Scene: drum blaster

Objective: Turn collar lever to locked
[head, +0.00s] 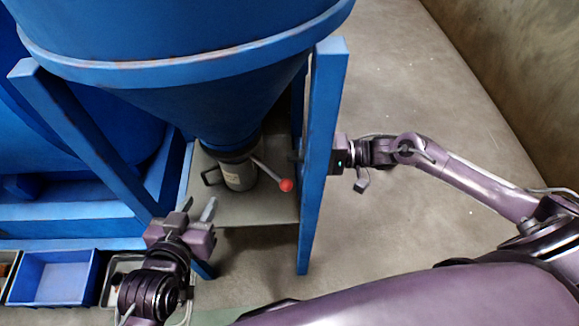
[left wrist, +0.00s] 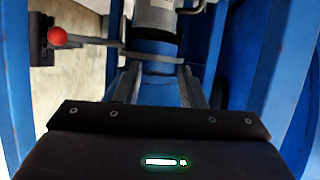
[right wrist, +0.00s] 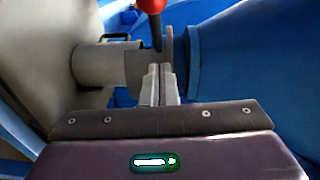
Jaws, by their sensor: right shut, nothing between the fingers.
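The collar lever (head: 266,172) is a grey rod with a red ball knob (head: 286,185), sticking out to the right and front from the collar under the blue hopper cone. In the left wrist view the rod (left wrist: 95,41) runs sideways from the collar plate (left wrist: 150,56) to the knob (left wrist: 57,37) at left. My left gripper (head: 198,203) is open and empty, in front of and below the collar. My right gripper (right wrist: 160,68) is shut and empty beside the blue post, its tips close to the lever. Whether they touch it I cannot tell.
A grey canister (head: 239,176) with a side handle stands under the collar on a plate (head: 245,212). A blue post (head: 325,150) stands between my right arm and the collar. A blue bin (head: 55,278) sits at lower left. The floor at right is clear.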

